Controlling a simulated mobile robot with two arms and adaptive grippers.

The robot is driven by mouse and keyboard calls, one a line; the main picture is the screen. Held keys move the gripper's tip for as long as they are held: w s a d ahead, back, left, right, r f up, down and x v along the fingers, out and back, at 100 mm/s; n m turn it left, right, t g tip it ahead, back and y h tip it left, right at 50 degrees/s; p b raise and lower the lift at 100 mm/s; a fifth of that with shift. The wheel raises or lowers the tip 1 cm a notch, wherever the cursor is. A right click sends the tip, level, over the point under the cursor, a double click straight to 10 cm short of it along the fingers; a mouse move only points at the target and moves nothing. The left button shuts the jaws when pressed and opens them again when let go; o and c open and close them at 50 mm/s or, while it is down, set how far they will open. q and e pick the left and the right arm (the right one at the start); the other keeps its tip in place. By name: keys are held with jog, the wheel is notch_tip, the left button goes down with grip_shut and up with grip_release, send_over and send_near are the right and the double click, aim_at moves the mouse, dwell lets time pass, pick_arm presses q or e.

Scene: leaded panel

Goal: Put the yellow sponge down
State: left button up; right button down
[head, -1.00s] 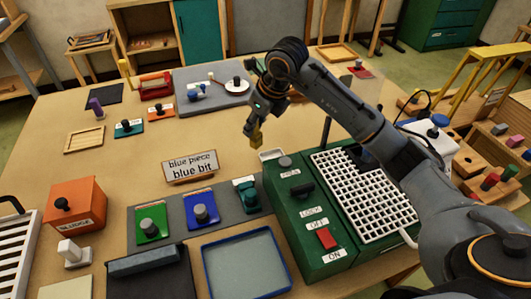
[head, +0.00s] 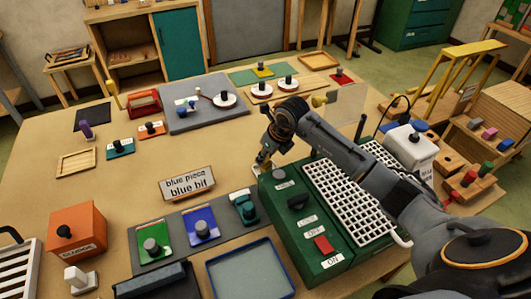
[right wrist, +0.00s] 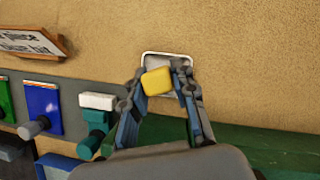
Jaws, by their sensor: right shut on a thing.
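The yellow sponge (right wrist: 157,82) is a small block between the fingers of my right gripper (right wrist: 161,77) in the right wrist view. The gripper is shut on it. Behind the sponge shows a small white-rimmed dish (right wrist: 166,54) on the table, partly covered by sponge and fingers. The sponge overlaps the dish in this view; I cannot tell whether they touch. In the head view my right gripper (head: 263,162) is low by the far left corner of the green machine, where sponge and dish are mostly hidden. My left gripper is not in view.
The green machine (head: 303,238) with a white grid stands close beside the gripper. A sign (head: 187,184) stands to the left. Green and blue pieces with knobs (head: 203,229) and a blue-rimmed tray (head: 250,272) are in front. The table's middle is open.

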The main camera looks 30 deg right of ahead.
jog(key=shift+d+f, duration=0.1)
jog(key=shift+f+b, duration=0.2)
jog(key=shift+b, duration=0.1)
jog(key=c, duration=1.1)
grip_release()
jog(key=shift+o, duration=0.2)
jog(key=shift+r, duration=0.2)
jog(key=b+v, duration=0.2)
jog(key=v, duration=1)
jog(key=shift+r, duration=0.1)
